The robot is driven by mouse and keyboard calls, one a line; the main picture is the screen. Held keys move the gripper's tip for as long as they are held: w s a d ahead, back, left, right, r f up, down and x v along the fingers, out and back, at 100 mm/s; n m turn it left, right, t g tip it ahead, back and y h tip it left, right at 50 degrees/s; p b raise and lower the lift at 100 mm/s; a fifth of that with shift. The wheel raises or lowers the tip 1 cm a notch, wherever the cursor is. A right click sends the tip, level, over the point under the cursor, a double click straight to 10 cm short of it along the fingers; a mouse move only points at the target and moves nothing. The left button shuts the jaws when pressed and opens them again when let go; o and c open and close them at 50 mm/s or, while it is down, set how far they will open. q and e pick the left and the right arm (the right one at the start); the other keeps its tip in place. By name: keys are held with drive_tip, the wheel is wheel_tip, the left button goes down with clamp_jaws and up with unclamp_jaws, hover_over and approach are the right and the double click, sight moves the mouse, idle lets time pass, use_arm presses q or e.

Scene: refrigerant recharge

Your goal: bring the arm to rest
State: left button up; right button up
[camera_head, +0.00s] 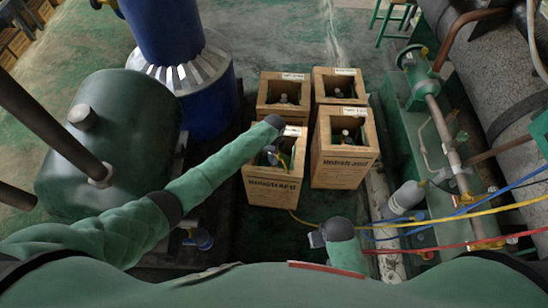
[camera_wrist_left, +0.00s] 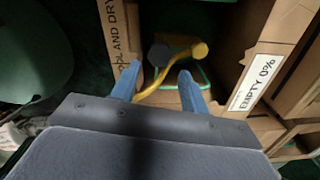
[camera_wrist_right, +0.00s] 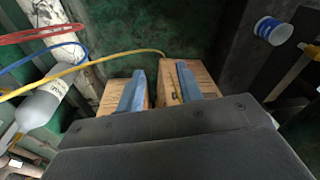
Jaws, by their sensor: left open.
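My left arm reaches from the left over the front-left wooden crate (camera_head: 272,190). My left gripper (camera_wrist_left: 158,80) is open, its two blue fingers apart above the crate's opening. Between and beyond the fingers are a dark round knob (camera_wrist_left: 158,54) and a yellow fitting with a hose (camera_wrist_left: 199,50). They lie inside the crate; I see no finger closed on them. In the head view the left fingers are hidden behind the wrist. My right gripper (camera_wrist_right: 160,75) is open and empty, low at the front; its forearm (camera_head: 345,255) shows in the head view.
Other crates (camera_head: 345,150) stand close behind and to the right, with cylinders inside. A green tank (camera_head: 110,140) and a blue column (camera_head: 168,40) stand left. Green machinery with pipes (camera_head: 430,110) is right. Yellow, blue and red hoses (camera_head: 450,242) cross near my right arm.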

use_arm(q)
drive_tip(key=shift+r, duration=0.9)
